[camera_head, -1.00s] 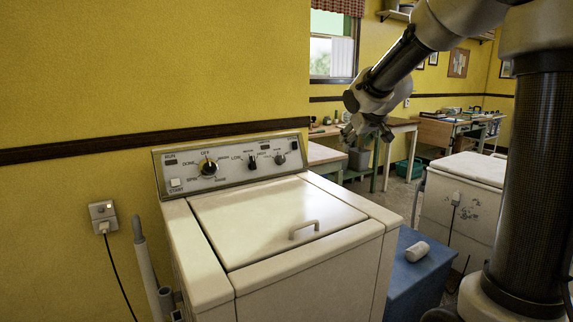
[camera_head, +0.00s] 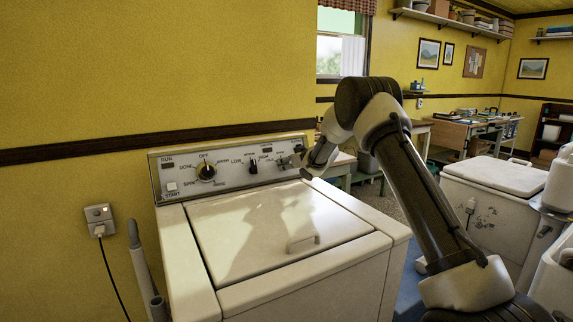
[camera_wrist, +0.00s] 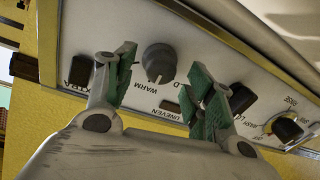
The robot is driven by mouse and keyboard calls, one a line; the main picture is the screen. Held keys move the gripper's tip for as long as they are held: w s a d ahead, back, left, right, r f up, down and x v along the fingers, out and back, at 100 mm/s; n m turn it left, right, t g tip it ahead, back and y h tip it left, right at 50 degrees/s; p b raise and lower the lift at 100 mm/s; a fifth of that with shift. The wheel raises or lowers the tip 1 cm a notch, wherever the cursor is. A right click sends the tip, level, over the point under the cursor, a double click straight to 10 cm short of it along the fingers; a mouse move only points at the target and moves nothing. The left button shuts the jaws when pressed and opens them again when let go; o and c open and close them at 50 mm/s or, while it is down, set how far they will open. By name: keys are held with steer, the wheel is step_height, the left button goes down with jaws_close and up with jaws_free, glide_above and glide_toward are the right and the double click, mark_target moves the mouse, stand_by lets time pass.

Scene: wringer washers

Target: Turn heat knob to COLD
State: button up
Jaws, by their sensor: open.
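The heat knob (camera_wrist: 158,60) is a round grey knob on the washer's control panel (camera_wrist: 205,72). In the wrist view its ridge points down in the picture, toward the word WARM. My gripper (camera_wrist: 165,74) is open, with a green-padded finger on either side of the knob. Contact cannot be told, but a gap shows on each side. In the head view my gripper (camera_head: 299,157) is at the right end of the panel (camera_head: 226,168), partly covering that end.
A dark knob (camera_wrist: 240,98) sits close beyond my right finger. The large timer knob (camera_head: 206,171) is farther left on the panel. The washer's closed lid (camera_head: 270,232) with its handle lies below. A white chest (camera_head: 490,190) stands at right.

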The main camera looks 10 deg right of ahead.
steer(key=shift+x, duration=1)
steer(key=c, duration=1)
steer(key=shift+n, duration=0.3)
steer(key=n, duration=0.5)
steer(key=shift+r, duration=0.1)
steer(key=n, duration=0.6)
steer(key=shift+a+g+h, duration=0.15)
steer(key=shift+g+h, duration=0.15)
